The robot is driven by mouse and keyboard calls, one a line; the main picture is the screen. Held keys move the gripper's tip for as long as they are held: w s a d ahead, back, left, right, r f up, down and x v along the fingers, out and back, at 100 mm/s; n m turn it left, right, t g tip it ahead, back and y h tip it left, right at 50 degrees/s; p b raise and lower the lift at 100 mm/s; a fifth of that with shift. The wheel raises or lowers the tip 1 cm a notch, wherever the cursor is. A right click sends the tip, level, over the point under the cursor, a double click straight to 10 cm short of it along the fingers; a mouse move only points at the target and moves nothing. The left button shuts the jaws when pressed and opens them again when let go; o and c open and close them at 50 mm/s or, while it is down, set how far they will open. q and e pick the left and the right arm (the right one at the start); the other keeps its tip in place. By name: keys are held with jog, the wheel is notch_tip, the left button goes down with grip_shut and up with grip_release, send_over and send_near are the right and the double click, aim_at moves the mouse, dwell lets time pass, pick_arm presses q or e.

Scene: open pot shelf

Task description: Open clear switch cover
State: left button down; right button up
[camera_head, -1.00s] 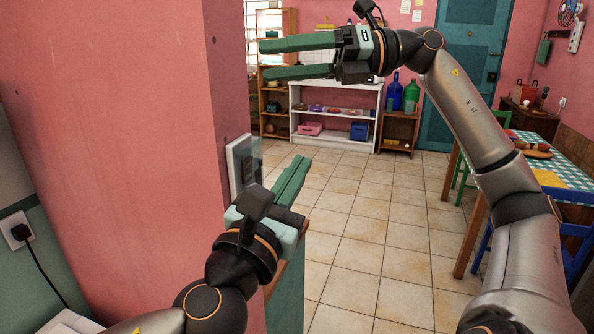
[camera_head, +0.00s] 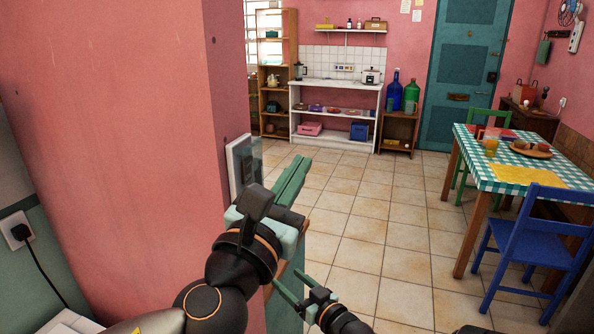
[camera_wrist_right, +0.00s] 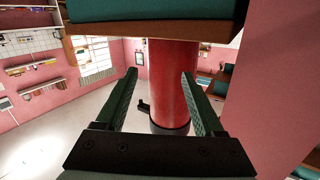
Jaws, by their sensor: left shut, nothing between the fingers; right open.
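The switch plate (camera_head: 239,166) is on the narrow side face of the pink pillar in the head view. The clear switch cover (camera_head: 257,158) shows as a see-through panel at its right side; I cannot tell how far it stands from the plate. My left gripper (camera_head: 300,172) is shut and empty, its green fingers pointing up and right, just right of the cover in the picture. Contact cannot be told. My right gripper (camera_head: 289,277) is low, below the left one, and open. In the right wrist view its open fingers (camera_wrist_right: 160,73) have a red cylinder beyond them.
The pink pillar (camera_head: 120,150) fills the left side. A green cabinet (camera_head: 288,300) with a wooden top stands below the switch, close to my right gripper. A checkered table (camera_head: 505,172) and blue chair (camera_head: 535,235) are at right. The tiled floor (camera_head: 370,230) between is free.

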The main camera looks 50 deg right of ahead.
jog(key=s+a+f+m+g+y, duration=0.1)
jog(key=s+a+f+m+g, duration=0.1)
jog(key=s+a+f, duration=0.3)
jog(key=s+a+f+m+g, duration=0.2)
jog(key=s+a+f, duration=0.1)
jog(key=f, duration=0.4)
pick_arm(q)
jog(key=shift+s+a+r+n, duration=0.1)
jog(key=shift+r+n, duration=0.25)
jog(key=shift+n, duration=0.15)
pick_arm(e)
jog(key=s+a+f+n+g+y, duration=0.2)
jog(key=s+a+n, duration=0.2)
jog(key=a, duration=0.5)
jog(key=s+a+f+n+g+y, duration=0.1)
jog(key=s+a+f+n+y, duration=0.1)
jog(key=a, duration=0.6)
jog(key=s+f+n, duration=0.1)
jog(key=s+n, duration=0.1)
jog(key=n, duration=0.1)
jog(key=shift+s+a+f+g, duration=0.15)
jog(key=shift+s+a+g, duration=0.2)
jog(key=shift+s+g, duration=0.05)
pick_arm(q)
jog(key=shift+p, duration=0.3)
pick_arm(e)
jog(key=shift+d, duration=0.1)
